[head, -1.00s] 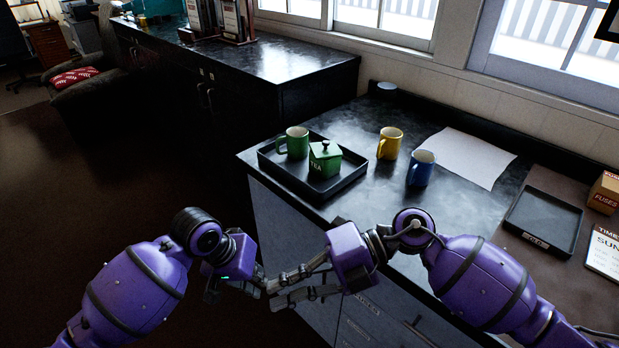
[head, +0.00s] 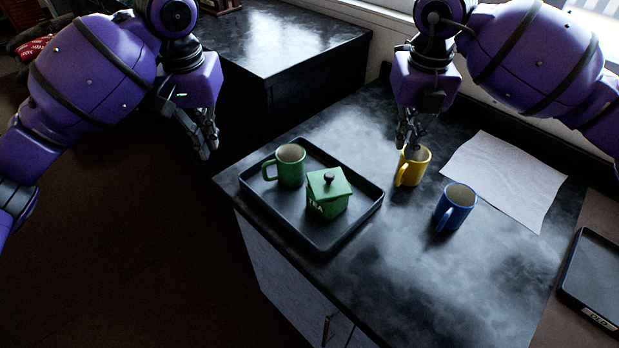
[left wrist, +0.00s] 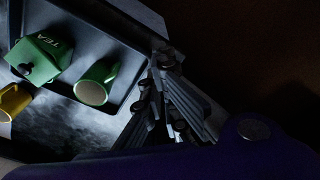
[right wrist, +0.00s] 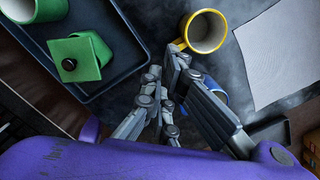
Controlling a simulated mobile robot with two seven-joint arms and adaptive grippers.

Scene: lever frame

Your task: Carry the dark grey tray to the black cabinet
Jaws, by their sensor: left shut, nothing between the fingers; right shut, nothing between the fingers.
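The dark grey tray (head: 358,206) lies on the black-topped counter, near its left edge. A green mug (head: 291,167) and a green tea box with a lid (head: 328,193) stand in it. My left gripper (head: 204,150) is shut and empty, in the air left of the tray, past the counter edge. My right gripper (head: 410,142) is shut and empty, above or just behind the yellow mug, right of the tray. The tray also shows in the left wrist view (left wrist: 118,32) and the right wrist view (right wrist: 125,55). The black cabinet (head: 290,40) stands behind the counter.
A yellow mug (head: 414,168) and a blue mug (head: 455,207) stand right of the tray. Another dark tray (head: 596,275) sits at the far right. The visible part of the cabinet top is clear.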

